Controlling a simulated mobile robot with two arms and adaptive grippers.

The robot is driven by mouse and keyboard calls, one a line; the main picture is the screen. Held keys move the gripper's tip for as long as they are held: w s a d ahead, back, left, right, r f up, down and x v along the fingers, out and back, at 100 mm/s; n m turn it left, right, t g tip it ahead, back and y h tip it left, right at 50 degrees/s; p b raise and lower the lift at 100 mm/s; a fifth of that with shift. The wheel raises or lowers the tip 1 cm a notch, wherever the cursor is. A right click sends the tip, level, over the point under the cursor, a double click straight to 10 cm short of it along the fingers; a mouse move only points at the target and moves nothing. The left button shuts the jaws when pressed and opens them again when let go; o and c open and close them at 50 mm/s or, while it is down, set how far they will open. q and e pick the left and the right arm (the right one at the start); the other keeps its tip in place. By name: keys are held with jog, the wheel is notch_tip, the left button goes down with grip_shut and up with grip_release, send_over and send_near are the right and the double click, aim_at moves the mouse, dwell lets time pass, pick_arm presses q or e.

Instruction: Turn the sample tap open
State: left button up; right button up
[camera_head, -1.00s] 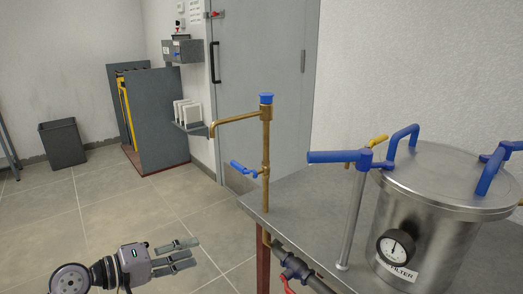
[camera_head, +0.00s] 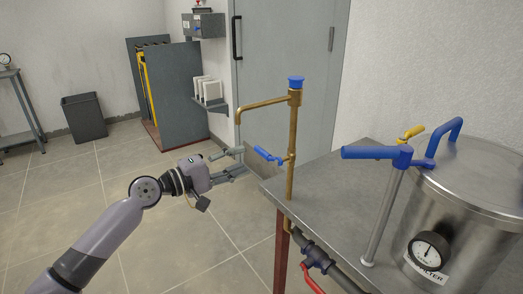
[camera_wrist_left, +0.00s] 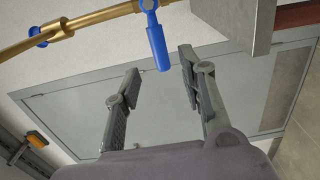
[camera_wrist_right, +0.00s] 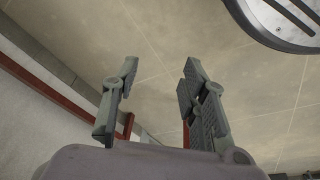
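The sample tap is a brass standpipe (camera_head: 292,140) with a bent spout and a blue cap, at the edge of the steel bench. Its blue lever (camera_head: 268,155) sticks out to the left, low on the pipe. My left gripper (camera_head: 232,163) is open and empty just left of the lever, apart from it. In the left wrist view the blue lever (camera_wrist_left: 157,45) hangs from the brass pipe ahead of the two parted fingers (camera_wrist_left: 158,82). My right gripper (camera_wrist_right: 157,85) is open and empty; it shows only in the right wrist view.
The steel bench (camera_head: 332,195) carries a filter vessel (camera_head: 450,215) with blue clamp handles and a gauge. A long blue handle (camera_head: 370,152) stands right of the tap. A red valve handle (camera_head: 312,284) sits below the bench.

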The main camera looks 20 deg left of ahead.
aim_at(259, 154)
pick_arm(q)
jog(key=x, duration=0.6)
jog(key=shift+w+d, duration=0.1)
jog(key=shift+w, duration=0.05)
jog(key=shift+x, duration=0.75)
pick_arm(e)
jog(key=shift+f, duration=0.8)
pick_arm(q)
jog(key=shift+c, duration=0.2)
grip_shut()
jog(key=shift+f, duration=0.1)
